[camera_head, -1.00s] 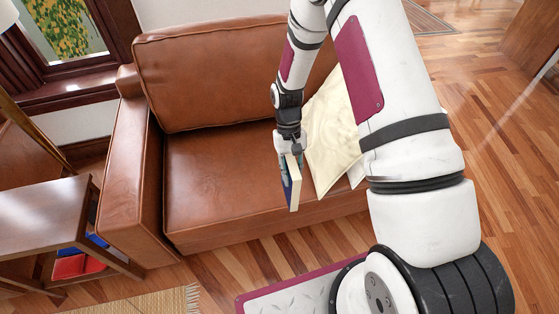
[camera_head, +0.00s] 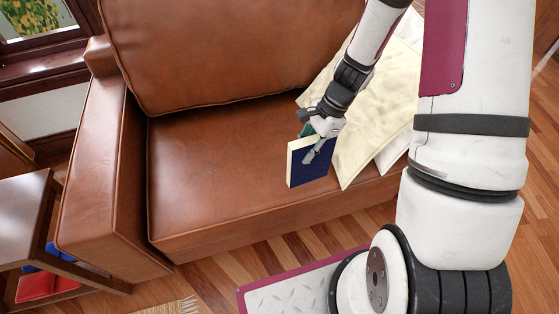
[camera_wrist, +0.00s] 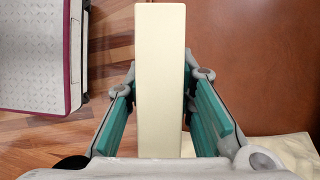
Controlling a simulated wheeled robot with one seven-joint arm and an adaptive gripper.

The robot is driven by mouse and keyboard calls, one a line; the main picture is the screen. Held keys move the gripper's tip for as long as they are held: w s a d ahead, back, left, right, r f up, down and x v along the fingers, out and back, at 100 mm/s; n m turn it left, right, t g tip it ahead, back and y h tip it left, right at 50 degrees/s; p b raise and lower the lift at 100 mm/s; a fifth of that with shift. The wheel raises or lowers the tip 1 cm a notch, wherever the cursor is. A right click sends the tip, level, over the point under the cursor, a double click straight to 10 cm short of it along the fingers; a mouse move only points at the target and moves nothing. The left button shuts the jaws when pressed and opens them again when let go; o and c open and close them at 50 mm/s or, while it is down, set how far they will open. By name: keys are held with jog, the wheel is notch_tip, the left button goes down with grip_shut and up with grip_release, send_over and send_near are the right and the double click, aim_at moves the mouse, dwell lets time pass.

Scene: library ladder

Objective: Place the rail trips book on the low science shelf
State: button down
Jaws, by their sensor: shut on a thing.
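My gripper (camera_head: 316,140) is shut on a dark blue book (camera_head: 310,168) with cream page edges. I cannot read a title, so I cannot tell that it is the rail trips book. The gripper holds it above the front part of the sofa seat. In the wrist view the book (camera_wrist: 161,75) stands edge-on between the teal finger pads of my gripper (camera_wrist: 160,115), its cream page edge facing the camera. No shelf marked science can be made out.
A brown leather sofa (camera_head: 215,165) fills the middle, with cream cushions (camera_head: 375,110) at its right. A dark wooden side table (camera_head: 30,220) at the left has a red item (camera_head: 45,286) and a blue item (camera_head: 50,257) below its top. Wooden floor (camera_head: 215,275) lies in front.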

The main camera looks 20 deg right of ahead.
jog(key=shift+w+d+f+m, duration=0.1)
jog(key=shift+d+f+m, duration=0.05)
jog(key=shift+f+m, duration=0.15)
jog(key=shift+w+b, duration=0.1)
jog(key=shift+b, duration=0.2)
jog(key=w+a+f+b, duration=0.4)
jog(key=w+a, duration=0.5)
jog(key=w, duration=0.3)
jog(key=shift+w+a+f, duration=0.2)
jog(key=shift+a+f, duration=0.2)
jog(key=shift+f, duration=0.1)
jog(key=shift+f, duration=0.15)
jog(key=c, duration=1.4)
grip_release()
jog(key=shift+o, duration=0.2)
